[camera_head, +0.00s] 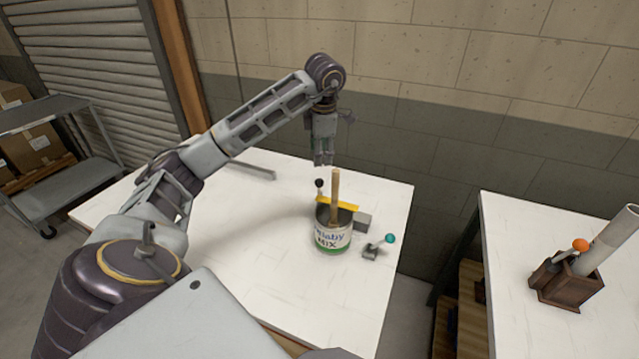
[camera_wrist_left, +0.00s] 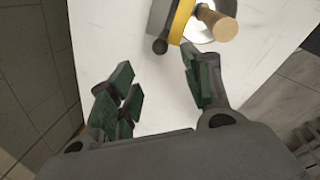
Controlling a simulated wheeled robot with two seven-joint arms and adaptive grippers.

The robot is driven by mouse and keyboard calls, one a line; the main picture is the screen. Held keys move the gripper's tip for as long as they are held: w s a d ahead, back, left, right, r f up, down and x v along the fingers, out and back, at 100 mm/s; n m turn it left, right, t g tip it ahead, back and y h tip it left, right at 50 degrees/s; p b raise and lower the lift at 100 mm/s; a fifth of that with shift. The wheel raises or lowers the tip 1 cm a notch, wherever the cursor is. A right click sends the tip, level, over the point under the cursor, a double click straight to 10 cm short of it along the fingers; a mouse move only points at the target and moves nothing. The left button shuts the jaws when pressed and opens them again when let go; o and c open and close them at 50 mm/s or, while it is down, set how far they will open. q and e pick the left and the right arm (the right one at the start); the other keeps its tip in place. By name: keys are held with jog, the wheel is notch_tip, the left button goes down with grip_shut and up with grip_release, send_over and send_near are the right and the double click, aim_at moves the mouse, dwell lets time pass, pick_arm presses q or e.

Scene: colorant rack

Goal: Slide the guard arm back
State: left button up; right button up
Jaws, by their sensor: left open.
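The guard arm is a yellow bar (camera_head: 338,203) lying across the top of a paint can (camera_head: 332,238). It has a black knob (camera_head: 319,183) at its back left end. A wooden stick (camera_head: 335,195) stands upright in the can. In the left wrist view the yellow bar (camera_wrist_left: 181,20), black knob (camera_wrist_left: 160,46) and stick end (camera_wrist_left: 217,24) show at the top. My left gripper (camera_head: 323,160) points down above and behind the can, near the knob but apart from it. Its green-padded fingers (camera_wrist_left: 160,90) are spread and empty. My right gripper is not in view.
A grey block (camera_head: 362,221) and a small lever with a teal knob (camera_head: 388,239) sit right of the can. A grey metal bar (camera_head: 253,171) lies at the table's back. A second table (camera_head: 510,235) at right holds a wooden box (camera_head: 566,282). The white table's left side is clear.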

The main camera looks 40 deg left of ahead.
aim_at(319, 180)
pick_arm(q)
jog(key=f, duration=0.4)
jog(key=w+a+f, duration=0.1)
jog(key=f, duration=0.6)
jog(key=shift+w+a+f, duration=0.15)
jog(key=shift+a+f, duration=0.25)
jog(key=shift+w+a+f, duration=0.1)
jog(key=shift+f, duration=0.7)
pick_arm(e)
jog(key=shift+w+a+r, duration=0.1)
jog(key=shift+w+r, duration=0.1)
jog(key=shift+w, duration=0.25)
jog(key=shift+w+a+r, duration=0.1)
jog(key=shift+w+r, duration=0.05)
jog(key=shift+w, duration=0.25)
